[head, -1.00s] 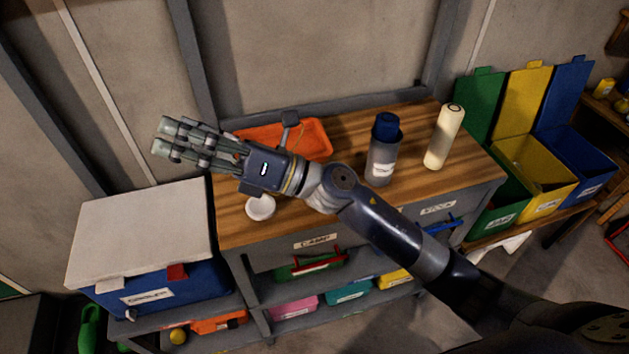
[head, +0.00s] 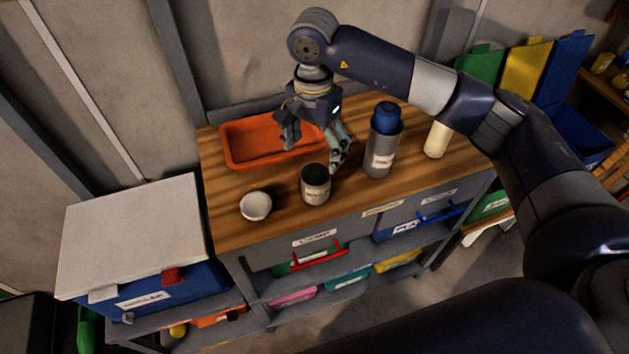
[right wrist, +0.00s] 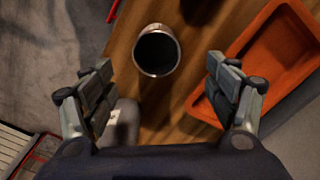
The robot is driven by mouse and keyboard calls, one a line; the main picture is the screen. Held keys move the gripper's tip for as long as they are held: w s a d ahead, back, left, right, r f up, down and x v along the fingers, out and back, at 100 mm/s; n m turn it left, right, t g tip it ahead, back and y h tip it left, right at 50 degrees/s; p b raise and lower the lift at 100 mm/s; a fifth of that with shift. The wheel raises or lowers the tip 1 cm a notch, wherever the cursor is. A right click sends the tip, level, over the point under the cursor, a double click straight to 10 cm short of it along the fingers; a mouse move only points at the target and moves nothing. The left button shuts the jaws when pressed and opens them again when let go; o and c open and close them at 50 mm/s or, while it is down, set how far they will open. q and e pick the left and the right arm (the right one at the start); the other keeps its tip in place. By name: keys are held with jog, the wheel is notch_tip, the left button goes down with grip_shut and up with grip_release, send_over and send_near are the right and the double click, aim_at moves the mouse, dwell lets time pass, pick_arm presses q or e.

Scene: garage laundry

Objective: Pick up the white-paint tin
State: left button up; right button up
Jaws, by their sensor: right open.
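A small open tin (head: 316,187) with a pale label, its print too small to read surely, stands upright on the wooden bench top. It looks like the white-paint tin. My right gripper (head: 314,148) points down, open and empty, just behind and above the tin, apart from it. In the right wrist view the tin (right wrist: 157,52) shows its dark open mouth ahead of the gap between the spread fingers (right wrist: 165,88). My left gripper is not in view.
A grey bottle with a blue cap (head: 381,150) stands close right of the gripper. An orange tray (head: 232,150) lies behind. A cream bottle (head: 437,140) stands further right, partly behind my arm.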

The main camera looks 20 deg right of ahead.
aim_at(315, 164)
notch_tip(315, 164, down, 4)
jog(key=shift+s+f+p, duration=0.15)
jog(key=shift+f+p, duration=0.1)
jog(key=shift+p, duration=0.6)
jog(key=f+p, duration=0.1)
jog(key=f, duration=0.2)
jog(key=shift+s+f+p, duration=0.2)
jog(key=shift+p, duration=0.15)
jog(key=shift+w+f, duration=0.1)
jog(key=shift+f, duration=0.4)
jog(key=shift+c, duration=0.2)
jog(key=c, duration=1.2)
